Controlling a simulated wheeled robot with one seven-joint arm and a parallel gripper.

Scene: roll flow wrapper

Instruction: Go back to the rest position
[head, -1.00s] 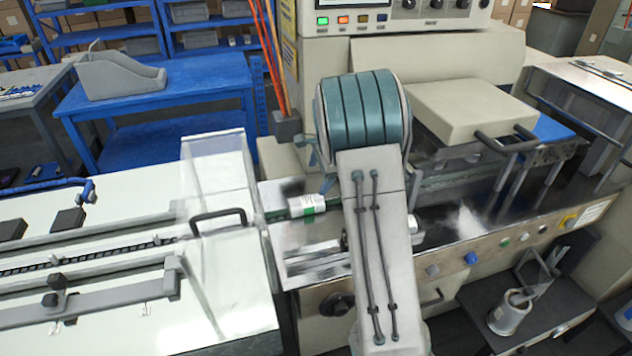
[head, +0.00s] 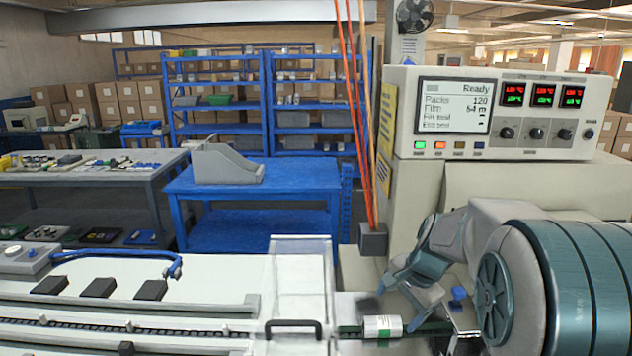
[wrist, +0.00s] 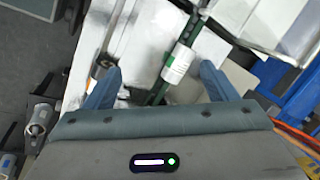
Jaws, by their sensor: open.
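My gripper (wrist: 160,88) is open in the wrist view, its two blue-grey fingers apart. In the head view, the same white roll (head: 382,327) sits at the bottom, right of the clear cover.
The wrapper's control panel (head: 500,115) reads Ready. A clear cover with a black handle (head: 293,328) stands left of the roll. Orange cables (head: 362,130) drop to a grey box (head: 373,239). A blue table (head: 255,200) with a grey bin stands behind.

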